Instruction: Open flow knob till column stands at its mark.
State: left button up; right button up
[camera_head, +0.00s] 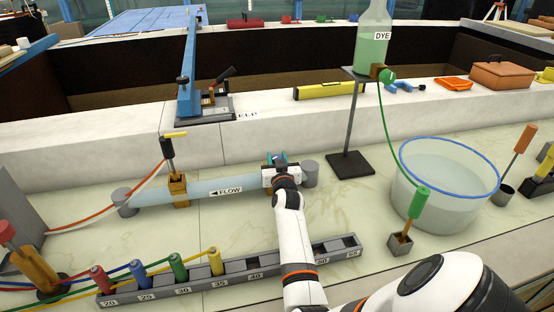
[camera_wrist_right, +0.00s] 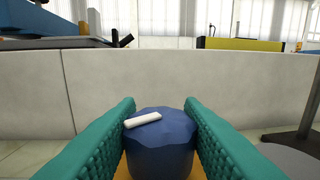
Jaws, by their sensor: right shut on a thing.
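The blue flow knob (camera_wrist_right: 165,152) has a faceted top with a white pointer line, which slants slightly up to the right in the wrist view. My right gripper (camera_wrist_right: 160,125) is shut on it, with one teal finger on each side. In the head view my right gripper (camera_head: 280,162) is at the right end of the pale blue tube (camera_head: 232,189) labelled FLOW, and mostly hides the knob. The tube's arrow points left. A water column and its mark cannot be made out in either view. My left gripper is not in view.
A rack (camera_head: 130,293) with several coloured plugs and numbered slots lies in front. The glass basin (camera_head: 447,210) stands right, near the DYE bottle (camera_head: 374,50) on its stand (camera_head: 350,163). A low white wall (camera_head: 250,132) runs behind; thin hoses cross the left side.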

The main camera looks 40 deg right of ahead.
jog(key=shift+d+n+t+y, duration=0.15)
jog(key=shift+n+t+y, duration=0.15)
jog(key=shift+n+y, duration=0.15)
jog(key=shift+y, duration=0.35)
jog(key=shift+n, duration=0.25)
jog(key=o, duration=1)
jog(key=shift+s+a+f, duration=0.1)
jog(key=shift+s+a, duration=0.3)
jog(key=v, duration=1.1)
jog(key=shift+s, duration=0.1)
